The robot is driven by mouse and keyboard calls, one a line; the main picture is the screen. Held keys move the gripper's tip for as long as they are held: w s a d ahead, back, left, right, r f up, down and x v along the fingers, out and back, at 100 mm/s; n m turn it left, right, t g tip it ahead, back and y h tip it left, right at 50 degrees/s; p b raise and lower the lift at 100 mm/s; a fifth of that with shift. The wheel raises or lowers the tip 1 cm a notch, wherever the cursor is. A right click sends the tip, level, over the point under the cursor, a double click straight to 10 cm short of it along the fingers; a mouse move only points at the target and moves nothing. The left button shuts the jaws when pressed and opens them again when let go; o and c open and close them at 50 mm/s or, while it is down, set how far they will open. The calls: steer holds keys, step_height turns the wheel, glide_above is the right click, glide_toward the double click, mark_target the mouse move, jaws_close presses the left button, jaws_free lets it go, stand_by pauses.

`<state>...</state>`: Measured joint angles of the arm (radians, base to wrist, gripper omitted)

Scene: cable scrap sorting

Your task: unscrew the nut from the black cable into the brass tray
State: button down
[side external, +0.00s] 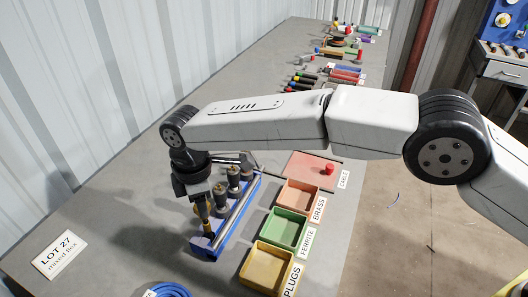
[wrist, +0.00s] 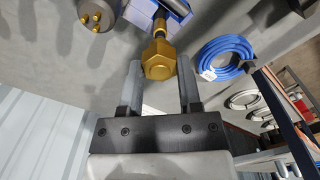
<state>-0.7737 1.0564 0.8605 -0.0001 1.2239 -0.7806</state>
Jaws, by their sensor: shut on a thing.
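The brass nut (wrist: 158,60) is a gold hexagonal piece between my two fingers in the wrist view. My gripper (wrist: 158,80) is shut on it. A dark stem, which looks like the black cable (wrist: 160,14), runs from the nut to a blue holder. In the side view my gripper (side external: 205,212) points down at the near end of the blue rack (side external: 228,228), with a bit of gold showing there. The brass tray (side external: 315,187) is salmon coloured, labelled BRASS, empty, and right of the rack. Whether the nut has turned on its thread cannot be seen.
Several dark plugs (side external: 233,175) stand in the rack beside my gripper. A green ferrite tray (side external: 302,243), a yellow plugs tray (side external: 246,279) and a red cable mat (side external: 300,160) line the right side. A blue cable coil (wrist: 230,56) lies nearby.

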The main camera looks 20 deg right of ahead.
steer(key=shift+r, duration=0.85)
steer(key=shift+r, duration=0.6)
step_height(320, 180, up, 4)
steer(key=shift+r, duration=0.1)
steer(key=w+d+n, duration=0.2)
steer(key=d+n, duration=0.4)
steer(key=d, duration=1.7)
steer(key=f, duration=1.4)
steer(key=shift+w+f, duration=0.2)
steer(key=shift+f, duration=0.05)
steer(key=shift+f, duration=0.15)
steer(key=shift+f, duration=1.8)
